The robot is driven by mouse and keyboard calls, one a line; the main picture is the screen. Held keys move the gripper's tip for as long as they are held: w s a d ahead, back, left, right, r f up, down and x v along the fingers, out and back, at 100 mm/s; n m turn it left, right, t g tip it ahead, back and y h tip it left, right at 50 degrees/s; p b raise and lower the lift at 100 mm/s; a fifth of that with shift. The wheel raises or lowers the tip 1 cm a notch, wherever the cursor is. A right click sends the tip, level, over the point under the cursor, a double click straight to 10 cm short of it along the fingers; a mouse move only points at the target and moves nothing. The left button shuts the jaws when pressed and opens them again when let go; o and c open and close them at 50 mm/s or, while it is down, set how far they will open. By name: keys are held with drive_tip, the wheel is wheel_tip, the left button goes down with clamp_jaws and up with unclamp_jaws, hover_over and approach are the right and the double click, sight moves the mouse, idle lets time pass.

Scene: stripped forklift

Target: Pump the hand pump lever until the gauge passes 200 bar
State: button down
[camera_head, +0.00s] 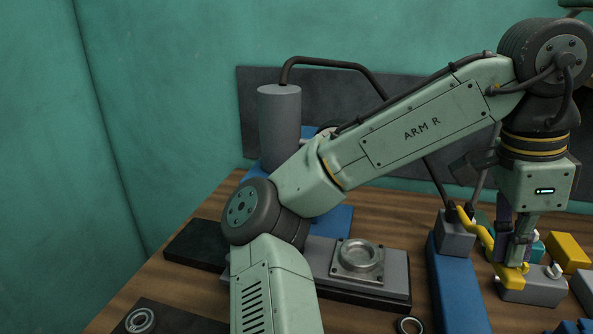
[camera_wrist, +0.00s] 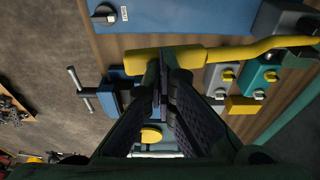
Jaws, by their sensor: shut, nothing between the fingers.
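The hand pump's yellow lever (camera_head: 484,237) runs from a grey block (camera_head: 456,236) on a blue base down to the right. In the wrist view its thick yellow handle (camera_wrist: 196,57) lies across the picture, with the thin bent rod (camera_wrist: 270,46) leading right. My gripper (camera_head: 514,264) points down at the handle end. In the wrist view my gripper (camera_wrist: 163,62) is shut and empty, its tips overlapping the handle. I cannot tell whether they touch it. I make out no gauge or needle in either view.
A blue vise (camera_wrist: 108,93) and grey, teal and yellow blocks (camera_head: 567,252) crowd close around the handle. A grey cylinder (camera_head: 279,126) with a dark hose stands at the back left. A grey plate with a round socket (camera_head: 358,260) lies left of the pump.

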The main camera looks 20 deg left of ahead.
sight(504, 268)
drive_tip(key=shift+f, duration=0.15)
wheel_tip(504, 268, down, 8)
drive_tip(key=b, duration=0.4)
wheel_tip(504, 268, up, 5)
drive_tip(key=p, duration=0.4)
drive_tip(key=shift+s+f, duration=0.1)
drive_tip(key=shift+f, duration=0.05)
wheel_tip(504, 268, up, 11)
drive_tip(key=shift+f, duration=0.15)
idle(0.3)
